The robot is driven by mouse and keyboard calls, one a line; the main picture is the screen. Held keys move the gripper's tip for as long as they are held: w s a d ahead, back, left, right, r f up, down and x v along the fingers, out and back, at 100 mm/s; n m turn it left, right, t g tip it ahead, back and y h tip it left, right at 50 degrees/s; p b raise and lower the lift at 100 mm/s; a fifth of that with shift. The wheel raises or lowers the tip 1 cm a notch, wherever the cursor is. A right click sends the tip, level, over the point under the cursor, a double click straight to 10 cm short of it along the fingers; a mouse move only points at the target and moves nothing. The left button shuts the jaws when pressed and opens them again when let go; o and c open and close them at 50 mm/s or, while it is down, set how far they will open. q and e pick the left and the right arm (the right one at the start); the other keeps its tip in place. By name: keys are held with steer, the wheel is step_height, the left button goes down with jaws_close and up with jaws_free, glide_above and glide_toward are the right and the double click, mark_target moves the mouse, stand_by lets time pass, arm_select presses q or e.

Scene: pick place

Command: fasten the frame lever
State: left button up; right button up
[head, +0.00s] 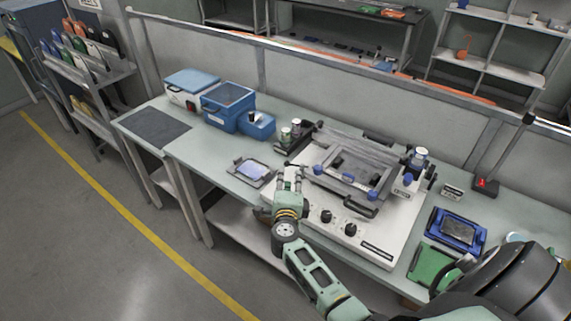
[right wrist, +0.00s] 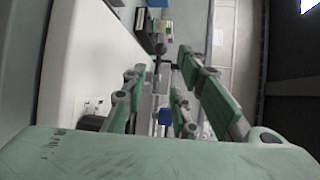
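The grey press machine (head: 400,222) stands on the bench with a hinged frame (head: 350,178) lying low over its bed. Blue knobs (head: 318,169) sit at the frame's edges. My right gripper (head: 291,172) points at the machine's left side, by a small dark bar that may be the frame lever. In the right wrist view, its two fingers (right wrist: 160,68) stand apart. A dark rod and a blue knob (right wrist: 165,117) show in or behind the gap; I cannot tell whether the fingers touch them. My left gripper is out of view.
A tray with a pale screen (head: 252,170) lies left of the machine, with blue bins (head: 228,105) behind it. Blue (head: 457,232) and green (head: 432,264) trays lie to the right.

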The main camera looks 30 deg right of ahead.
steer(key=shift+w+d, duration=0.25)
steer(key=shift+d, duration=0.05)
steer(key=b+x, duration=0.1)
steer(key=x, duration=0.6)
steer(key=shift+w+d+f, duration=0.1)
steer(key=shift+w+f, duration=0.05)
jaws_close()
